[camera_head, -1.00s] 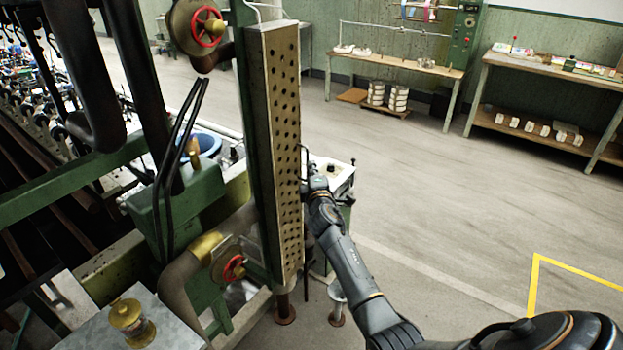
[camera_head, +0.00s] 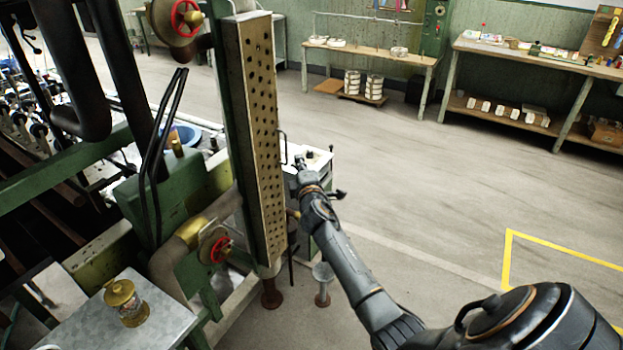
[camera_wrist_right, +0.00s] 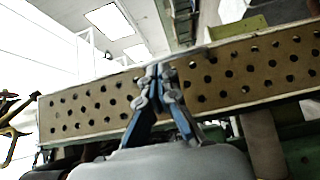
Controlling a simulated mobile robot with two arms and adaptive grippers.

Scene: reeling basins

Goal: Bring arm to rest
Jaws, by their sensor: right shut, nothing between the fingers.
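My right arm (camera_head: 345,265) comes in from the lower right of the head view and reaches toward the machine. Its gripper (camera_head: 298,165) is small there, just right of the tall perforated panel (camera_head: 262,130) and in front of a white-topped cabinet (camera_head: 318,160). In the right wrist view the gripper fingers (camera_wrist_right: 158,84) are closed together with nothing between them, and the perforated panel (camera_wrist_right: 85,108) spans the picture behind them. I cannot tell whether the fingers touch the panel. My left gripper is not in view.
Red valve wheels (camera_head: 220,250) and pipes stand left of the panel. A metal table with a brass lamp-like object (camera_head: 124,300) is at the lower left. A small pedestal (camera_head: 322,280) stands below the arm. Open floor (camera_head: 430,180) lies to the right, with benches (camera_head: 540,70) behind.

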